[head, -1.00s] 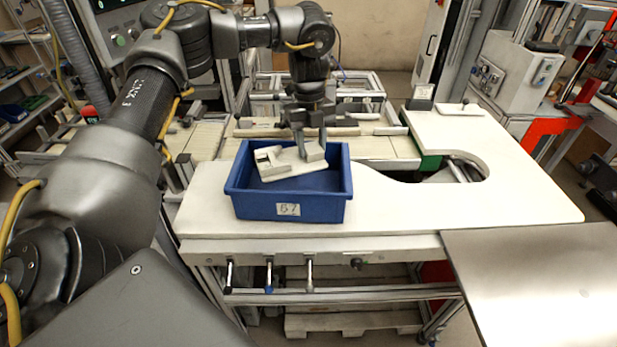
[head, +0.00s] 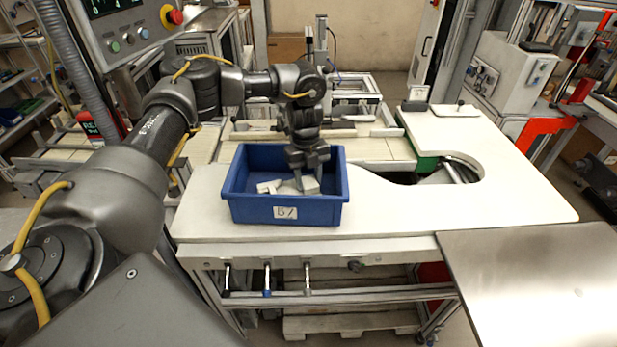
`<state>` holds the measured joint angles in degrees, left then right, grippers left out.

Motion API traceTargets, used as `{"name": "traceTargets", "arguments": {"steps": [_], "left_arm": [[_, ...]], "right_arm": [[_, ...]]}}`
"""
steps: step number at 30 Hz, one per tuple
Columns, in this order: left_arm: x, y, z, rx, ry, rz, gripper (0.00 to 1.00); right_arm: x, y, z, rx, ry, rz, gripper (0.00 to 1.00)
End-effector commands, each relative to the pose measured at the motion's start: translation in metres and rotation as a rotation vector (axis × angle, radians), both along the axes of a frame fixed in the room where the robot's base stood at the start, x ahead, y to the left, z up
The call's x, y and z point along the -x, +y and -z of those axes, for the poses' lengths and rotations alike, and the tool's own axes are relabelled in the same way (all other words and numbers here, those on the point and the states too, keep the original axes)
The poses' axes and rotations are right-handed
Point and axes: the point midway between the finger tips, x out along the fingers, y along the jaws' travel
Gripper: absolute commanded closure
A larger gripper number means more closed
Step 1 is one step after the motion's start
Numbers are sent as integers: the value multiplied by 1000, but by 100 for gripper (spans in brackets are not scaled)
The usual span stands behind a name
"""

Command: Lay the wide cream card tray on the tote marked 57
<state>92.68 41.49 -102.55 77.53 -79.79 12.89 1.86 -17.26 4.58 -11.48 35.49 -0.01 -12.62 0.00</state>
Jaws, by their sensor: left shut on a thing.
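The blue tote (head: 245,210) stands on the white worktop, with a white label on its front that seems to read 57. The cream card tray (head: 269,187) is down inside the tote, below its rim, and looks tilted. My left gripper (head: 299,180) reaches down into the tote from above and is shut on the tray. The fingers hide the tray's middle, and the tote's front wall hides its lower part, so I cannot tell whether it touches the tote floor. My right gripper is not in view.
The white worktop (head: 420,205) is clear to the right of the tote. A small white tray (head: 455,110) lies at its far right corner. A bare metal table (head: 540,280) adjoins at the front right. Conveyor rails and frames run behind the tote.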

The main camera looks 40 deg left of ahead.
Motion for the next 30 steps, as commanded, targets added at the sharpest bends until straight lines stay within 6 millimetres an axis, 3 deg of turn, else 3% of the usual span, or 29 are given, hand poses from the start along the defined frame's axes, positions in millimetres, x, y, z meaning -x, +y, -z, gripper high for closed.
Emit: {"name": "traceTargets", "arguments": {"steps": [5,6,10,22,26,30], "left_arm": [[0,0,1,-1,1,0,88],[0,0,1,0,1,1,55],[0,0,1,-1,1,0,39],[-1,1,-8,0,-2,1,39],[-4,4,-29,0,-5,0,39],[-7,7,-63,-2,-6,2,39]], "right_arm": [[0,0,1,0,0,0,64],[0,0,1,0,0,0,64],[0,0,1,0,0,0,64],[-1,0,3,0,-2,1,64],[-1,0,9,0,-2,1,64],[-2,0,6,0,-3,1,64]]}}
